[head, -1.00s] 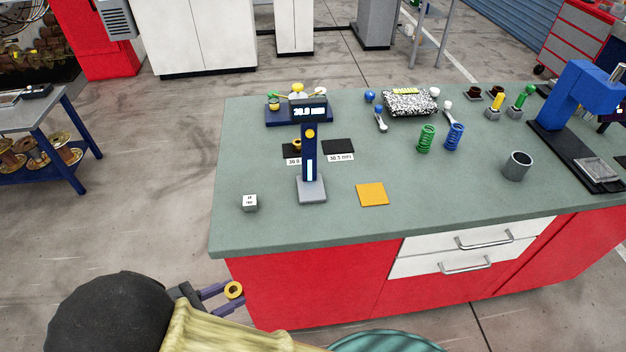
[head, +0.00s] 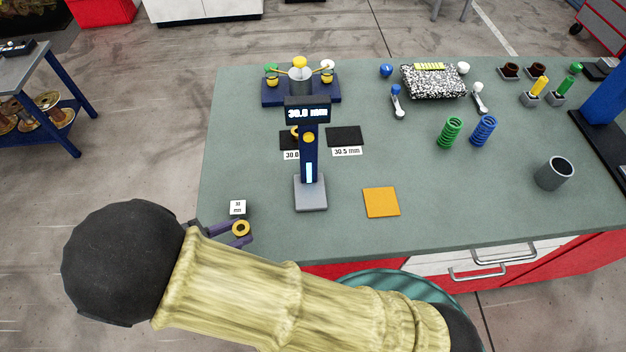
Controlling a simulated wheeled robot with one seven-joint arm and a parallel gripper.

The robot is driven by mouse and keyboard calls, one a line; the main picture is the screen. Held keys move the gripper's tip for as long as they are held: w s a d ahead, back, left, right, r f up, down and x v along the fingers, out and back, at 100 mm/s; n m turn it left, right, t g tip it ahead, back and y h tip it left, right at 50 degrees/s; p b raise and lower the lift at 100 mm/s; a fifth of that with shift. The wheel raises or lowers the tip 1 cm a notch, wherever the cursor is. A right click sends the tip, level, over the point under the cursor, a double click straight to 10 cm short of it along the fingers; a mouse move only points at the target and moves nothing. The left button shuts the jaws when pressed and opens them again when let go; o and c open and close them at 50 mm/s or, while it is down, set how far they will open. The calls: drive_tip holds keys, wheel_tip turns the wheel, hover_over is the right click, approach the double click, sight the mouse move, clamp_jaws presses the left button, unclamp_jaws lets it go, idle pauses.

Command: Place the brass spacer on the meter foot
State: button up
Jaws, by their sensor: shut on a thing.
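The brass spacer, a yellow ring (head: 241,228), is held between the fingertips of my gripper (head: 240,231), which is shut on it. They show over the front left part of the bench, left of the meter and just in front of a small white cube. The meter (head: 308,150) is a dark blue post with a lit display that seems to read 30.0 mm. Its grey square foot (head: 310,195) is bare on top. The spacer is apart from the foot, to its left and nearer to me. Another brass ring shows partly behind the meter post.
The white cube (head: 238,207) stands close to my gripper. Two black pads with labels, one reading 30.5 mm (head: 344,137), lie behind the meter. An orange square (head: 381,202) lies right of the foot. A blue-based carousel (head: 301,90) stands at the back.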

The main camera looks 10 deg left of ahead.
drive_tip(key=shift+w, duration=0.15)
drive_tip(key=p, duration=0.3)
hover_over(305, 200)
drive_tip(key=s+a, duration=0.1)
idle(0.3)
drive_tip(key=shift+w+d, duration=0.3)
drive_tip(key=shift+w+d+f, duration=0.2)
drive_tip(key=shift+f+p, duration=0.5)
drive_tip(key=shift+f, duration=1.05)
